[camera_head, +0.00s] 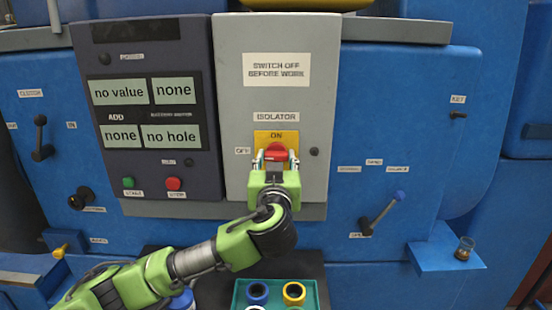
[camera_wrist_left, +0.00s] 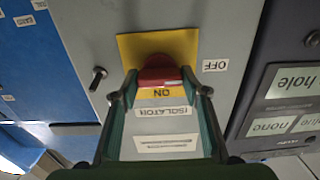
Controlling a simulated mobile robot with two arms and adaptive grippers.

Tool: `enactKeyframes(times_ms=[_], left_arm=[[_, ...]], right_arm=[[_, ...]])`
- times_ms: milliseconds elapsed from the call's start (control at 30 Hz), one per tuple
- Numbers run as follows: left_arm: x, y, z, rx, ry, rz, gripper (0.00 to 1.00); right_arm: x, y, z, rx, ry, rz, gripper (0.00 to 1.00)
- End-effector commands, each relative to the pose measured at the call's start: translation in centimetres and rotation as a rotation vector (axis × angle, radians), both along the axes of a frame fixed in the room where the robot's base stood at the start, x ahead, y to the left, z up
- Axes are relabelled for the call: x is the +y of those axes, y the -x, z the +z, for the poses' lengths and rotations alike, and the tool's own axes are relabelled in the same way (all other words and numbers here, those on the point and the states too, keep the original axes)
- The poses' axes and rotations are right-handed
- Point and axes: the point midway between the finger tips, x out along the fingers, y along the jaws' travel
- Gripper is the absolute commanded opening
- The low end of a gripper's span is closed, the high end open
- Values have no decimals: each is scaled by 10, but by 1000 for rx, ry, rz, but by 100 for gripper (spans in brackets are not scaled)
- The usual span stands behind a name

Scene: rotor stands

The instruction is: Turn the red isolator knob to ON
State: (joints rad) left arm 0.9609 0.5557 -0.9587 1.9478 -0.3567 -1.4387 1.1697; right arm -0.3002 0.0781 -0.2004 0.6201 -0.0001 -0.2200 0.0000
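The red isolator knob (camera_head: 276,151) sits on a yellow plate (camera_head: 270,136) on the grey cabinet door. ON is printed above the knob, and an OFF label (camera_head: 243,151) is to its left. In the left wrist view the picture is upside down, with the red knob (camera_wrist_left: 158,74) at the centre and OFF (camera_wrist_left: 215,65) to its right. My left gripper (camera_head: 276,160) is open in front of the knob, one finger towards each side. I cannot tell whether the fingers touch it, nor exactly where the knob points. My right gripper is not in view.
A dark panel (camera_head: 155,95) with displays and green and red buttons is to the left. A lever with a blue end (camera_head: 382,212) is lower right. A teal tray (camera_head: 240,295) holding rings is below.

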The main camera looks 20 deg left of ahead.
Motion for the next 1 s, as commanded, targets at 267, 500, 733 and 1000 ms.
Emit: enactKeyframes(times_ms=[267, 500, 733, 1000], left_arm=[[0, 0, 0, 1, -3, 1, 20], [0, 0, -4, 15, -48, 1, 20], [-1, 0, -6, 52, -171, 0, 20], [-1, 0, 1, 116, -401, 1, 20]], right_arm=[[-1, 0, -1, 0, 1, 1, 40], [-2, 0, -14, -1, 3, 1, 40], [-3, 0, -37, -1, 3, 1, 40], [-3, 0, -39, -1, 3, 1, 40]])
